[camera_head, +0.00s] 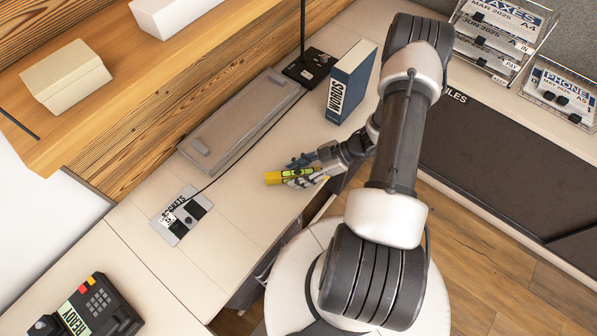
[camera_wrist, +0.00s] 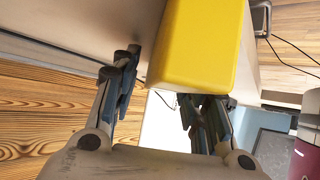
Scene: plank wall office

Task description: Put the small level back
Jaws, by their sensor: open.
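The small level (camera_head: 276,178) is a yellow bar with a dark window, at the front edge of the pale desk in the head view. My gripper (camera_head: 303,171) is at its right end, with its fingers spread about the bar. In the wrist view the level (camera_wrist: 200,45) fills the upper middle as a yellow block, close to the camera. My gripper (camera_wrist: 165,85) is open there, one finger left of the block and the other partly hidden behind its lower end. I cannot tell whether either finger touches the level, or whether it rests on the desk.
A long grey tray (camera_head: 225,133) lies along the wooden ledge. A blue WORDS book (camera_head: 352,80) stands behind my gripper. A socket plate (camera_head: 182,216) with a cable and a keypad phone (camera_head: 100,306) are to the left. Bare desk (camera_head: 232,196) lies between.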

